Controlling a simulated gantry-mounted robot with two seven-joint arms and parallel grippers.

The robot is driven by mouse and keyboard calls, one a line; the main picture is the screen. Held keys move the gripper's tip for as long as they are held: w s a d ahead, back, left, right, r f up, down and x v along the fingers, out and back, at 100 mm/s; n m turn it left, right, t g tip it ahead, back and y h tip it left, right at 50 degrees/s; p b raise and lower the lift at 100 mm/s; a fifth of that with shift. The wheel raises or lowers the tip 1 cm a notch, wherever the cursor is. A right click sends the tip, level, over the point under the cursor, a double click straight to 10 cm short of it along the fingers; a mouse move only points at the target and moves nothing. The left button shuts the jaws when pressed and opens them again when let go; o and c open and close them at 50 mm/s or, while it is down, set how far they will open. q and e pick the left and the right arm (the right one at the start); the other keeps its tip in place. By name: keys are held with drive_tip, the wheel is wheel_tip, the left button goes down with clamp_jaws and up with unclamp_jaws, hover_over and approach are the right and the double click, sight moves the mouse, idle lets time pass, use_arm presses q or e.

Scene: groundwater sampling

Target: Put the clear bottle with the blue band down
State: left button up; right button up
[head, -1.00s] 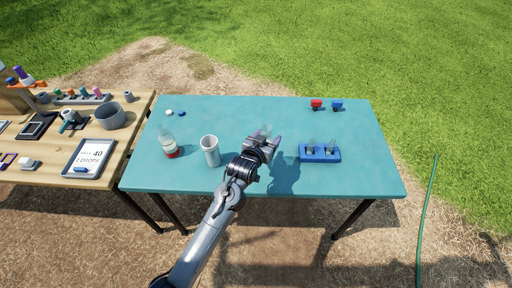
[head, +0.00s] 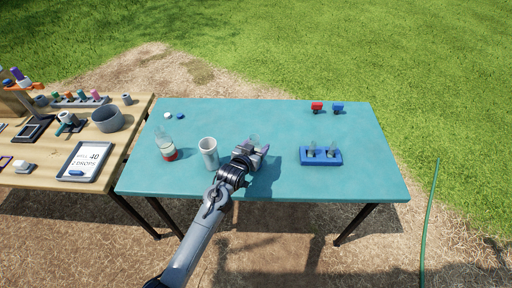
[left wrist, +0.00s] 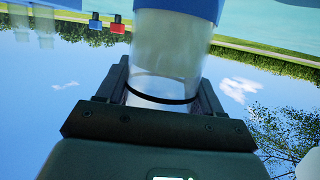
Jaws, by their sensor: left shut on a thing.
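The clear bottle with the blue band shows in the left wrist view (left wrist: 168,45), its blue band (left wrist: 185,8) at the top edge of the picture. My left gripper (left wrist: 160,92) is shut on it, with a finger on each side. In the head view my left gripper (head: 251,154) is over the middle of the teal table (head: 270,182), and a small clear part of the bottle (head: 255,141) shows behind the fingers. The rest of the bottle is hidden, and I cannot tell whether it touches the table. My right gripper is not in view.
A white cup (head: 208,153) stands just left of my gripper, and a clear bottle with a red band (head: 166,146) is farther left. A blue rack (head: 320,157) with clear vials is to the right. Red (head: 317,107) and blue (head: 338,108) pieces sit at the back. The table's back middle is clear.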

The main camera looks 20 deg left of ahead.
use_arm(q)
drive_tip(key=shift+f, duration=0.1)
drive_tip(key=o, duration=1.2)
drive_tip(key=shift+s+r, duration=0.3)
drive_tip(key=shift+s, duration=0.05)
drive_tip(key=s+a+f+g+p, duration=0.1)
drive_tip(key=s+g, duration=0.4)
drive_tip(key=s, duration=1.6)
drive_tip(key=s+f+m+g+y+p, duration=0.1)
drive_tip(key=s+g, duration=0.5)
drive_tip(key=s, duration=1.6)
drive_tip(key=shift+s+a+f+p, duration=0.15)
drive_tip(key=shift+s+a+p, duration=0.15)
drive_tip(key=shift+p, duration=0.4)
